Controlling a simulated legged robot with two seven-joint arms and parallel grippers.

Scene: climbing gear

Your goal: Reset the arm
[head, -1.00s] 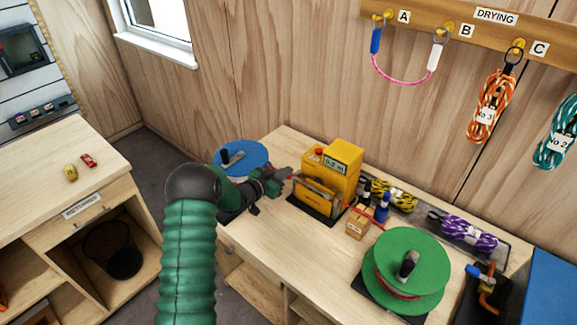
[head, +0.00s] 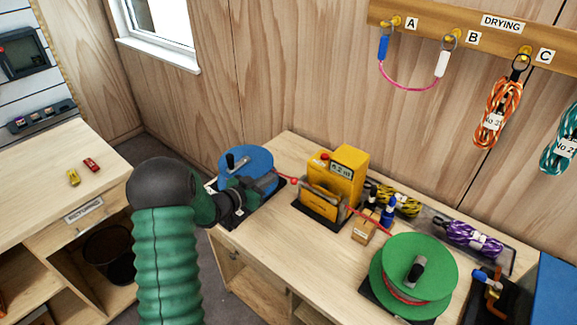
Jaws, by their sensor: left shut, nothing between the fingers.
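My left arm comes in from the lower left in the head view, with a green ribbed sleeve and a dark elbow. My left gripper (head: 268,184) is shut and empty, in front of the blue reel (head: 245,158) at the bench's left end and overlapping it in the picture. I cannot tell whether it touches the reel. A red rope runs from near the blue reel through the yellow metering machine (head: 345,178) to the green reel (head: 420,262). My right gripper is not in view.
The wooden bench (head: 285,150) also holds a cardboard box (head: 364,228), a blue bottle (head: 388,212), a yellow rope bundle (head: 400,200) and a purple one (head: 472,238). Orange rope (head: 497,112) hangs from the drying rail. A second counter (head: 50,180) stands left, with floor between.

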